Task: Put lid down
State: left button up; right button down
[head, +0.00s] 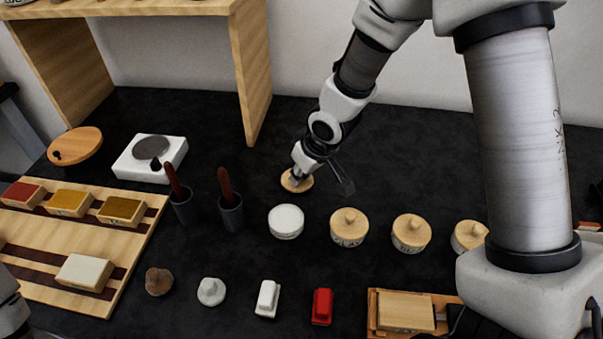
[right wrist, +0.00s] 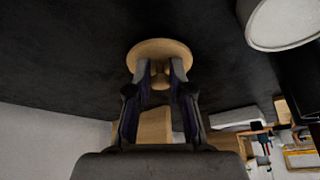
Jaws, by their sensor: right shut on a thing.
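A round wooden lid (head: 297,180) is behind the row of jars in the head view. My right gripper (head: 298,178) is shut on its knob; the right wrist view shows the two fingers (right wrist: 161,75) on either side of the knob, with the lid's disc (right wrist: 160,48) beyond them. The lid is at or close above the black table (head: 265,165); I cannot tell whether it touches. A white jar (head: 286,222) with no wooden lid on it stands in front of the lid, and shows at the upper right of the wrist view (right wrist: 283,22). My left gripper is out of view.
Several jars with wooden lids (head: 349,227) stand right of the white jar. Dark cups with brown-handled tools (head: 231,214) stand left, near a white scale (head: 150,160). A wooden shelf (head: 255,75) rises behind. The table around the lid is clear.

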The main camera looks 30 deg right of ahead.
jog(key=c, duration=1.1)
grip_release()
jog(key=shift+f, duration=0.1)
jog(key=shift+o, duration=0.3)
jog(key=shift+w, duration=0.1)
jog(key=shift+r+p, duration=0.45)
jog(key=p+v, duration=0.3)
jog(key=v, duration=0.8)
jog(key=shift+s+r, duration=0.2)
jog(key=shift+s, duration=0.1)
